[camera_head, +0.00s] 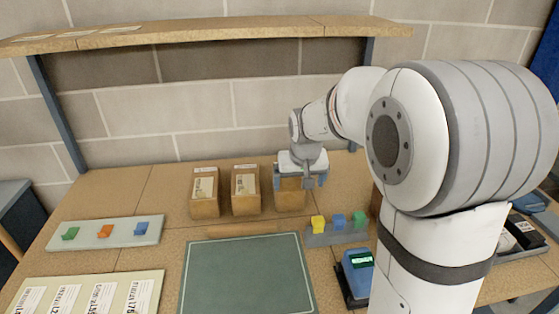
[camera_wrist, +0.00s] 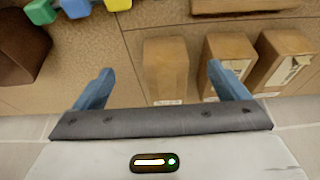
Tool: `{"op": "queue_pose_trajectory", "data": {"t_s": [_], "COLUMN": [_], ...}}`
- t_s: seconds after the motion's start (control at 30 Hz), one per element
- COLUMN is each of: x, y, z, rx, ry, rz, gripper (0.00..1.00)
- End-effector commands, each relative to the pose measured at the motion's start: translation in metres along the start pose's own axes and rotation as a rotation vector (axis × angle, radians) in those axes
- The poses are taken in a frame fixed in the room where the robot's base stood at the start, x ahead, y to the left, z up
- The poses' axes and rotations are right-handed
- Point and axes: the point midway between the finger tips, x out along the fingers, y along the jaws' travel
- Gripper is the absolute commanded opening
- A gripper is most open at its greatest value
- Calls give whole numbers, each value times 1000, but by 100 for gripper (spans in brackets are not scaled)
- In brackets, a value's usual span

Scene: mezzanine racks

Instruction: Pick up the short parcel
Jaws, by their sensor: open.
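Three brown cardboard parcels stand side by side at the back of the bench. The right parcel (camera_head: 290,198) is under my gripper (camera_head: 299,184), which hides its top in the head view. In the wrist view this parcel (camera_wrist: 165,65) lies between the two blue fingers of my open gripper (camera_wrist: 162,88), with gaps on both sides. The middle parcel (camera_head: 245,202) and left parcel (camera_head: 204,205) carry white labels; they also show in the wrist view, the middle one (camera_wrist: 222,50) beside the right finger. The right one's height is hard to compare.
Yellow (camera_head: 318,223), blue and green blocks sit on a grey strip in front of the right parcel. A dark green mat (camera_head: 245,275) lies in front. A brown box (camera_wrist: 20,45) stands at the wrist view's upper left. A shelf (camera_head: 210,33) overhangs the back.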

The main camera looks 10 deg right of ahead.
Motion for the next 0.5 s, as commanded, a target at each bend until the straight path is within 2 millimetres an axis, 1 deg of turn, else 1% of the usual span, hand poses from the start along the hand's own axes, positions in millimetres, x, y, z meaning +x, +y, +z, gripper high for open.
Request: {"op": "queue_pose_trajectory", "data": {"t_s": [0.03,0.1,0.2,0.33,0.4,0.5], "x": [13,32,60,89,99,109], "y": [0,0,0,-1,-1,-1], "z": [-23,-49,-80,-106,-114,-121], "rx": [3,6,9,12,14,15], "ry": [1,14,32,50,56,62], "rz": [1,2,2,2,2,2], "gripper": [99,100,100,100,100,100]}}
